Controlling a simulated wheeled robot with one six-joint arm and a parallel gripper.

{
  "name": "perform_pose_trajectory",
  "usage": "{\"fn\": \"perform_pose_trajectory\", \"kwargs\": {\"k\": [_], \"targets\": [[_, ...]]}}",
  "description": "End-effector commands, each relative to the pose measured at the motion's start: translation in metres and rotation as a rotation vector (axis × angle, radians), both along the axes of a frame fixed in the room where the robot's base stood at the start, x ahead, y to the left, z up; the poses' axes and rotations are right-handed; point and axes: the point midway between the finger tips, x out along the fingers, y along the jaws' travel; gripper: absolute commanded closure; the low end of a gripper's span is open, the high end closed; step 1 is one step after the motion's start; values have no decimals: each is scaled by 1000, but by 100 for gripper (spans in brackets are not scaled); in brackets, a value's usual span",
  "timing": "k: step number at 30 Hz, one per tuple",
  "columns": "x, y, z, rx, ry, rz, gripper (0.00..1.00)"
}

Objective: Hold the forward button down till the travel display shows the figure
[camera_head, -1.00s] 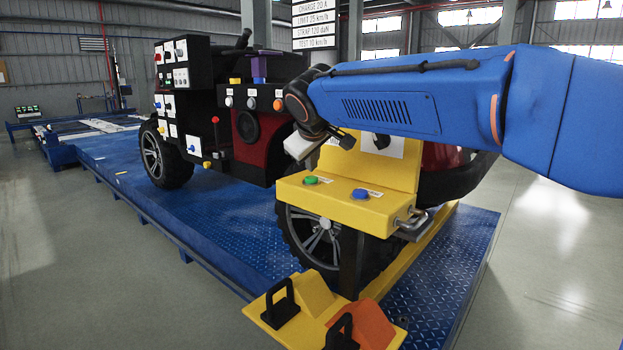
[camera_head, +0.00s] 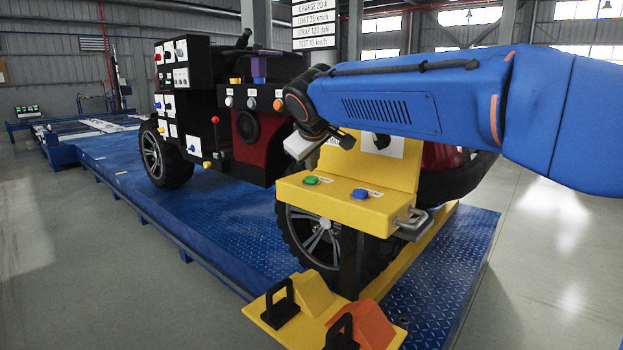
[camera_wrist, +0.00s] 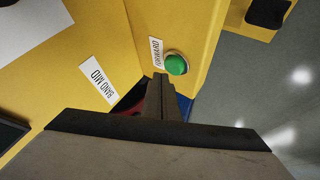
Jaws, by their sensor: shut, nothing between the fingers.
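The green forward button (camera_head: 311,180) sits on the top of the yellow control box (camera_head: 335,203), left of a blue button (camera_head: 360,194). In the wrist view the green button (camera_wrist: 176,64) stands beside a white label reading FORWARD (camera_wrist: 156,52). My gripper (camera_wrist: 158,82) is shut and empty, its tips just short of the button in that view, apart from it. In the head view my gripper (camera_head: 300,148) hangs above the box, partly hidden by my wrist. The travel display's figure is not readable; a white panel (camera_head: 383,146) on the yellow upright is partly covered by my arm.
A label reading BAND MID (camera_wrist: 103,84) is on the yellow face. A metal handle (camera_head: 411,222) juts from the box's right side. Yellow and orange chocks with black handles (camera_head: 281,304) lie in front. The black vehicle (camera_head: 215,120) stands behind on the blue platform.

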Motion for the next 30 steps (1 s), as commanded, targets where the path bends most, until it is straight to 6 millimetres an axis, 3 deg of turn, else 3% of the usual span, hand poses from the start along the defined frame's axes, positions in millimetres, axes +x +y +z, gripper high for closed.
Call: {"fn": "perform_pose_trajectory", "kwargs": {"k": [30], "targets": [[0, 0, -7, 1, -1, 1, 100]]}}
